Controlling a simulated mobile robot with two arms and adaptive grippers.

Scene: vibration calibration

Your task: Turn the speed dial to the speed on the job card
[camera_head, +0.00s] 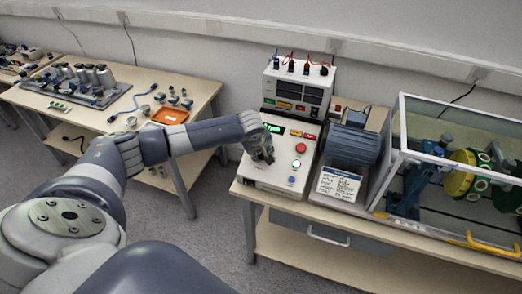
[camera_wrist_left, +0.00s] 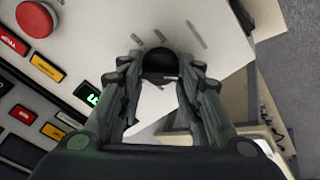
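The control panel (camera_head: 272,175) is a pale sloped box on the bench. My left gripper (camera_head: 263,152) is over its left part and hides the speed dial in the head view. In the left wrist view the speed dial (camera_wrist_left: 160,62) is a round black knob between the fingertips of my left gripper (camera_wrist_left: 161,70). Both fingers appear to press on its sides. A green display (camera_wrist_left: 93,99) is lit, its digits unreadable; it also shows in the head view (camera_head: 273,128). The job card (camera_head: 338,184) is white with small unreadable print. My right gripper is not in view.
A power unit (camera_head: 297,85) stands behind the panel. A blue-grey motor (camera_head: 352,146) and a clear-walled enclosure (camera_head: 460,135) stand right. A parts table (camera_head: 115,110) is left, across a floor gap.

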